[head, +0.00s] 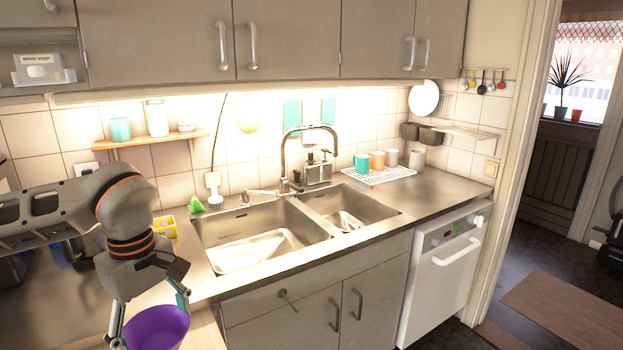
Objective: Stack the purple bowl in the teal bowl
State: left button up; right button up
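The purple bowl (157,328) is at the bottom edge of the head view, left of centre, and its lower part is cut off. My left gripper (151,318) points down at it, its fingers wide apart, one at the bowl's left side and one at its right rim. I cannot tell whether the fingers press on the bowl, or whether the bowl rests on something. I see no teal bowl in this view. My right gripper is not in view.
A wooden surface (206,332) shows beside the purple bowl. The double sink (262,225) lies to the right, with a yellow container (165,227) at its left. Several mugs, one teal (362,162), stand on the draining rack (380,176). Steel worktop right of the sink is clear.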

aim_at(167, 345)
pick_arm(q)
jog(key=m, duration=0.4)
jog(key=d+f+m, duration=0.1)
jog(key=m, duration=0.1)
jog(key=shift+s+d, duration=0.1)
jog(key=shift+s, duration=0.25)
jog(key=m, duration=0.4)
jog(key=d+m, duration=0.1)
jog(key=shift+s+f+m, duration=0.35)
jog(key=shift+f+m, duration=0.05)
jog(key=shift+w, duration=0.1)
